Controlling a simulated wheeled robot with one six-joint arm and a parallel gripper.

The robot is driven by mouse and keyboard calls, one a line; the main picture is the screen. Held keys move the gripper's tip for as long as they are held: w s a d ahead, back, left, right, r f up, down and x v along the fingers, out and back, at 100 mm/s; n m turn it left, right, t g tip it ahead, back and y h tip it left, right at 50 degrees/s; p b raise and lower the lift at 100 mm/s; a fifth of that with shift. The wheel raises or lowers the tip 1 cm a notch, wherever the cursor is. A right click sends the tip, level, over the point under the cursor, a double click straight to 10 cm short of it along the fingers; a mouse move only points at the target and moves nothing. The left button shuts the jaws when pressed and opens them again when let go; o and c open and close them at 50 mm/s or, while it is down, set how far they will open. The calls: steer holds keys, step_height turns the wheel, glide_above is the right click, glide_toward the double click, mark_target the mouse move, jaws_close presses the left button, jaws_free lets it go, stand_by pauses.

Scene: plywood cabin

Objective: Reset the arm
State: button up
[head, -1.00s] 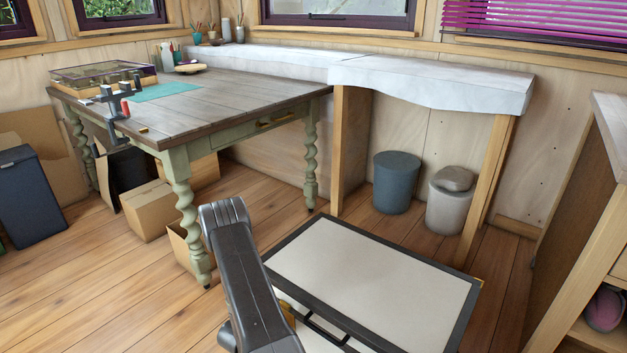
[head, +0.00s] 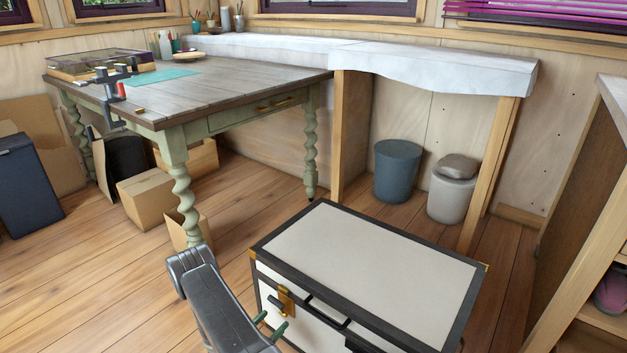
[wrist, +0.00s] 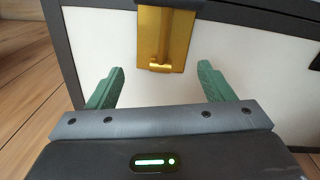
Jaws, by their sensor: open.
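My gripper (head: 271,323) is low in front of the white chest (head: 365,262) with dark edging and brass corners. Its two green fingers are apart, and nothing shows between them. In the wrist view my gripper (wrist: 160,70) points at the chest's white front, with the gold clasp (wrist: 163,40) just beyond and between the fingertips. Whether the fingers touch the chest cannot be told. The chest's lid looks shut. The clasp also shows in the head view (head: 287,300), left of the black handle (head: 326,312).
A green-legged table (head: 210,85) with a clamp stands at the back left. Cardboard boxes (head: 146,197) are under it. Two bins (head: 397,172) stand beneath the white-covered counter (head: 430,65). A wooden cabinet (head: 580,210) is at the right. Floor at left front is clear.

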steer(key=shift+p+v, duration=1)
steer(key=shift+v, duration=1.85)
steer(key=shift+f, duration=0.1)
